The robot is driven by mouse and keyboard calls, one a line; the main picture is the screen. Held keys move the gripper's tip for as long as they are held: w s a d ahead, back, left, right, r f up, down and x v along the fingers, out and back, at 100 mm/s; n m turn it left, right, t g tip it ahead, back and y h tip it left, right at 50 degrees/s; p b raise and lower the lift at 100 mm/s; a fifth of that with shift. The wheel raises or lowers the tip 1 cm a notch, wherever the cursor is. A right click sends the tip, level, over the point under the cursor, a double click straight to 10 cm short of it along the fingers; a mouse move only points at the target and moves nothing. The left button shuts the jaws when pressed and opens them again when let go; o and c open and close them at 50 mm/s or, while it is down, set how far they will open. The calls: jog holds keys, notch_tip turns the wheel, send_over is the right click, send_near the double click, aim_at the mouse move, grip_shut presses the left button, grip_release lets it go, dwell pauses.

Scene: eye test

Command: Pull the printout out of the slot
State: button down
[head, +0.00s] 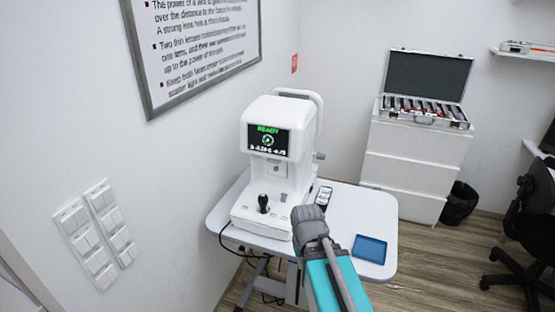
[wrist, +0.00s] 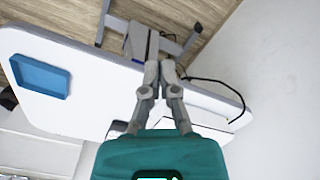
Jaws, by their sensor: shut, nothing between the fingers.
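The white eye-test machine (head: 277,160) stands on the table, its lit screen (head: 268,140) showing green "READY" text. I cannot make out a printout or its slot in either view; my gripper hides part of the machine's lower right base in the head view. My gripper (wrist: 160,66) is shut and empty, its fingers together in the wrist view, over the table's edge. In the head view my gripper shows at the front right of the machine's base, its fingertips not clear.
The white table (head: 362,208) holds a blue tray (head: 370,248) at the right and a small dark-and-white item (head: 323,197) beside the machine. A joystick (head: 263,203) stands on the base. A drawer cabinet (head: 415,165) with an open lens case (head: 424,110) stands behind.

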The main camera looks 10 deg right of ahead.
dwell(0.3)
jog(key=c, duration=1)
grip_release()
jog(key=shift+w+f, duration=0.1)
jog(key=shift+o, duration=0.4)
jog(key=shift+w+d+f, duration=0.1)
jog(key=shift+w+d, duration=0.05)
jog(key=shift+w, duration=0.15)
jog(key=w+d+n+t+h+b, duration=0.35)
jog(key=w+t+h+b, duration=0.35)
jog(key=w, duration=1)
jog(key=w+a+r+n+t+b, duration=0.1)
jog(key=w+a+r+n+t, duration=0.1)
jog(key=w, duration=0.3)
jog(key=w+a+r+n+t+h+b, duration=0.1)
jog(key=w+a+r+n+t+b, duration=0.1)
jog(key=w+a+r+n+t, duration=0.1)
jog(key=w+a+r+n+t+h+b, duration=0.1)
jog(key=w+a+r+n+t+b, duration=0.1)
jog(key=w+a, duration=0.4)
jog(key=shift+w+a+r+n+t, duration=0.2)
jog(key=shift+w+n+t, duration=0.35)
jog(key=shift+t, duration=0.35)
jog(key=shift+w+a+r, duration=0.15)
jog(key=shift+a+r, duration=0.05)
jog(key=shift+a, duration=0.25)
